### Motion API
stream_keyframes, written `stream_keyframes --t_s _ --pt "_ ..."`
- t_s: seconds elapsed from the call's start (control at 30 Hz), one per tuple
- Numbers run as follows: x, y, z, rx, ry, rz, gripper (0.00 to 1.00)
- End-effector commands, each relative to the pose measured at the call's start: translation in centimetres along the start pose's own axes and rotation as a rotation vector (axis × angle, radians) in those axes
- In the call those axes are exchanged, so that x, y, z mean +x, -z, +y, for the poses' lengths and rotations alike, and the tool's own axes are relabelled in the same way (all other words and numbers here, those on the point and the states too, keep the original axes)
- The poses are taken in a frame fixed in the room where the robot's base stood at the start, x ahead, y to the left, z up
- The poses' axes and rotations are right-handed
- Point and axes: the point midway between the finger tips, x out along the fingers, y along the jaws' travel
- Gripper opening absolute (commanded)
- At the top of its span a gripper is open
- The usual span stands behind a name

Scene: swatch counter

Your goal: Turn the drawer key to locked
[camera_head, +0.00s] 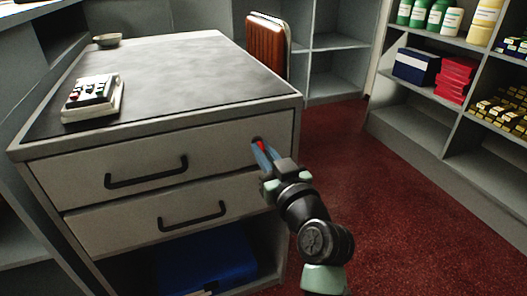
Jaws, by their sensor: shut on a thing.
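The counter's top drawer (215,150) has a pale front with a black bar handle, and it is shut. A dark lock spot (257,140) shows at the upper right of this drawer front. My gripper (262,152) is at the lock with its blue fingers pointing at the drawer face. The fingers are shut on a small red thing (260,145), which looks like the key's head. The fingers hide most of the key, and I cannot tell its exact angle.
A second drawer (120,228) with a black handle is below, over an open shelf with a blue box (205,262). A card device (93,97) and a small bowl (107,40) stand on the counter top. Red carpet (400,200) is clear on the right, before stocked shelves.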

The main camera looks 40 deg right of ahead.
Motion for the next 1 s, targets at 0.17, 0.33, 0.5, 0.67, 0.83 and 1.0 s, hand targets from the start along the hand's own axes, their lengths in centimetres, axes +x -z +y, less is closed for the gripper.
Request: stream_keyframes --t_s 0.17,0.33,0.5,0.67,0.83,1.0 --pt "0.0 0.1 0.0 -0.001 -0.001 0.001 0.32" --pt "0.0 0.1 0.0 0.0 0.0 0.001 0.42" --pt "0.0 0.0 0.0 0.001 0.0 0.001 0.42" --pt "-0.9 0.1 0.1 0.001 -0.001 -0.001 0.42" --pt "-3.6 0.2 0.1 0.0 -0.003 -0.002 0.42" --pt "-7.0 0.1 0.1 0.0 -0.002 -0.003 0.42"
